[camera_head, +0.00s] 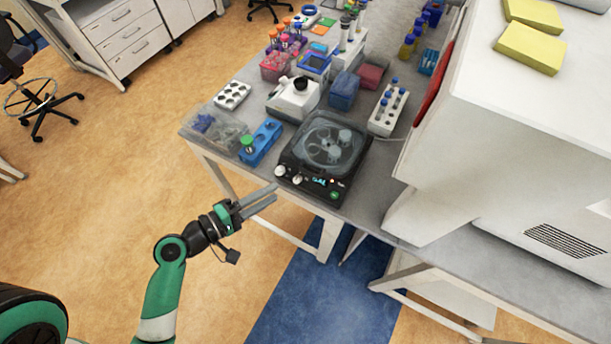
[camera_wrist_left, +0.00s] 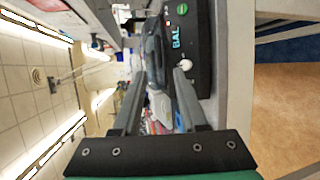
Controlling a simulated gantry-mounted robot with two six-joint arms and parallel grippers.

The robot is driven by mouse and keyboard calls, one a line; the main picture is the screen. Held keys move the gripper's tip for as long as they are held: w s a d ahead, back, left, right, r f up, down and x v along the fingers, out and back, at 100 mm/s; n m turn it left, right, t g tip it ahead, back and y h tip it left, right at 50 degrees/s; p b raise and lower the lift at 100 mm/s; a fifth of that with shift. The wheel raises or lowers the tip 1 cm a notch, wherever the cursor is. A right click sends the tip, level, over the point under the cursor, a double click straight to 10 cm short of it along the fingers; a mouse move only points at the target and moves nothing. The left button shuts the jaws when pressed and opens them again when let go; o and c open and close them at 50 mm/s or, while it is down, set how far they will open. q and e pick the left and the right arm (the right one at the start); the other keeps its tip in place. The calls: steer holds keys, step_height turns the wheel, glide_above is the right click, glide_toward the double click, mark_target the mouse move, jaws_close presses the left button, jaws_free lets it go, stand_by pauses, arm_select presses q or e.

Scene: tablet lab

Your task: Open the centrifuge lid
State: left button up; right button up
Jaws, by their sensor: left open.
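The centrifuge (camera_head: 320,160) is a black box with a display and knobs on its front, near the table's front edge. Its clear, smoky lid (camera_head: 330,139) is down over the rotor, which shows through it. My left gripper (camera_head: 275,194) is open and empty, just in front of the centrifuge's left front corner and apart from it. In the left wrist view the centrifuge front (camera_wrist_left: 200,45) lies sideways beyond the open fingers (camera_wrist_left: 160,95). My right gripper is in neither view.
A blue rack (camera_head: 262,142) and a clear bin (camera_head: 222,130) stand left of the centrifuge. A white tube rack (camera_head: 388,112) stands right of it, and a white instrument (camera_head: 294,98) behind it. A large white cabinet (camera_head: 510,120) fills the right side. The floor before the table is clear.

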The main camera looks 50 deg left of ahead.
arm_select(q)
steer(key=x, duration=1.1)
steer(key=shift+w, duration=0.2)
jaws_close()
steer(key=shift+r, duration=0.1)
stand_by(0.8)
